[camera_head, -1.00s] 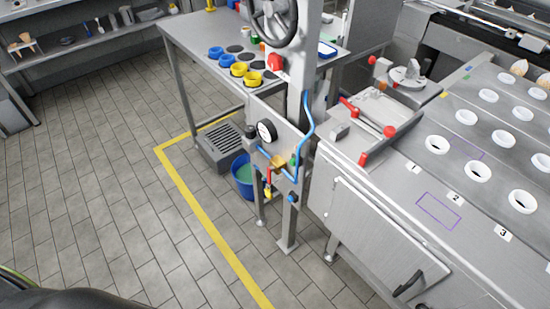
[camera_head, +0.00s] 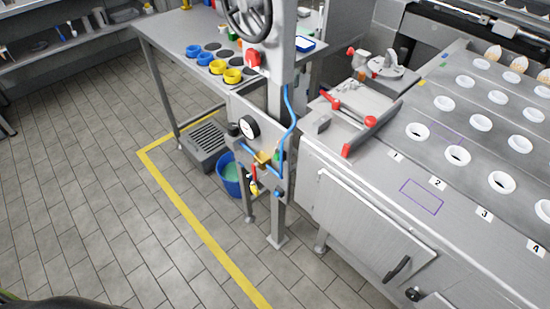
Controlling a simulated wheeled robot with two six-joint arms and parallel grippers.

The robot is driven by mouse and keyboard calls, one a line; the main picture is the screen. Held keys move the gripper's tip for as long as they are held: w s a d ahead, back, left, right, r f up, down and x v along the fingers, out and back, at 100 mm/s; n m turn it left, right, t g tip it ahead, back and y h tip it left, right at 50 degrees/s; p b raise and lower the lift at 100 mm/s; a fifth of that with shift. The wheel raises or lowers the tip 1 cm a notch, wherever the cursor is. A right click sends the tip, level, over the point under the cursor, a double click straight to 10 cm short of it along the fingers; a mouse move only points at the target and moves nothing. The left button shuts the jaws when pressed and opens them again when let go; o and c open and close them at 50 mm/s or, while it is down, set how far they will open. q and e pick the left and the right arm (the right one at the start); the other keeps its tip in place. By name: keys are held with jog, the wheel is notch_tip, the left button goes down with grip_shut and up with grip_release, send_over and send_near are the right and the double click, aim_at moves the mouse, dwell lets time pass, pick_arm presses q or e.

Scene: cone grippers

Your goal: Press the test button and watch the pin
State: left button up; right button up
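A grey column (camera_head: 280,105) carries a small panel with a round white gauge (camera_head: 249,127), a black knob (camera_head: 233,130) and a brass valve block (camera_head: 263,157). A small green part (camera_head: 277,155) sits beside the brass block, partly hidden by the blue hose (camera_head: 291,110). A red knob (camera_head: 253,58) is higher on the column, below a handwheel (camera_head: 247,12). I cannot tell which part is the test button, and I cannot make out a pin. Neither of my grippers is in view.
A metal table (camera_head: 165,37) with blue and yellow rings stands behind the column. A blue bucket (camera_head: 231,178) and a grated box (camera_head: 207,145) are on the floor. A steel counter (camera_head: 365,170) with white rings fills the right. Tiled floor left of the yellow line (camera_head: 190,217) is clear.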

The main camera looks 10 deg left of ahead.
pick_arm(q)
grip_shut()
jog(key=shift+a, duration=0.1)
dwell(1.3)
